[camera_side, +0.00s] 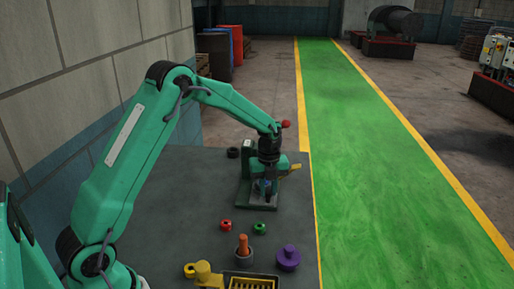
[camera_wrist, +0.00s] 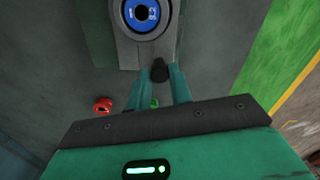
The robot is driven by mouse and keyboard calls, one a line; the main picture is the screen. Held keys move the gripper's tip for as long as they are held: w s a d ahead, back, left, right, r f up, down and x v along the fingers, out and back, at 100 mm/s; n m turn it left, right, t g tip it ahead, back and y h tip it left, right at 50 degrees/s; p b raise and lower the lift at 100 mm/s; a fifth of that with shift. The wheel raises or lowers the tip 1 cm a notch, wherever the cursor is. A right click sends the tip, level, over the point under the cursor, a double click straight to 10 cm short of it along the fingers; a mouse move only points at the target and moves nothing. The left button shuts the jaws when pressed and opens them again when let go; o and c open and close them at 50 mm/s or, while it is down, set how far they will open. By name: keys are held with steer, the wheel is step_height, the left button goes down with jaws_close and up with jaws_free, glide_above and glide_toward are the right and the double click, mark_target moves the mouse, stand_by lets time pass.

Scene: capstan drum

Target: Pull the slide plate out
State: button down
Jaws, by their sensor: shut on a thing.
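The green fixture (camera_side: 242,188) stands on the dark table near its right edge. In the wrist view its grey plate (camera_wrist: 126,50) carries a blue disc (camera_wrist: 131,12) with a dark centre hole. A black knob (camera_wrist: 159,66) sits at the plate's near edge. My gripper (camera_wrist: 168,84) has its two teal fingers shut on this knob. In the side view my gripper (camera_side: 266,184) points down over the fixture's front, and the wrist hides much of the fixture. I cannot tell how far the slide plate sits in or out.
On the table in front are a red ring (camera_side: 226,225), a green ring (camera_side: 259,228), a copper-coloured peg (camera_side: 243,246), a purple knobbed piece (camera_side: 288,257) and a yellow grid tray (camera_side: 252,284). A black ring (camera_side: 233,152) lies behind. The table's middle left is clear.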

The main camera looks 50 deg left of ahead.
steer(key=shift+s+d, duration=0.2)
steer(key=shift+d, duration=0.1)
steer(key=c, duration=1.6)
jaws_free()
steer(key=o, duration=0.3)
steer(key=shift+a, duration=0.1)
steer(key=shift+o, duration=0.2)
step_height(320, 180, up, 7)
steer(key=shift+r, duration=0.45)
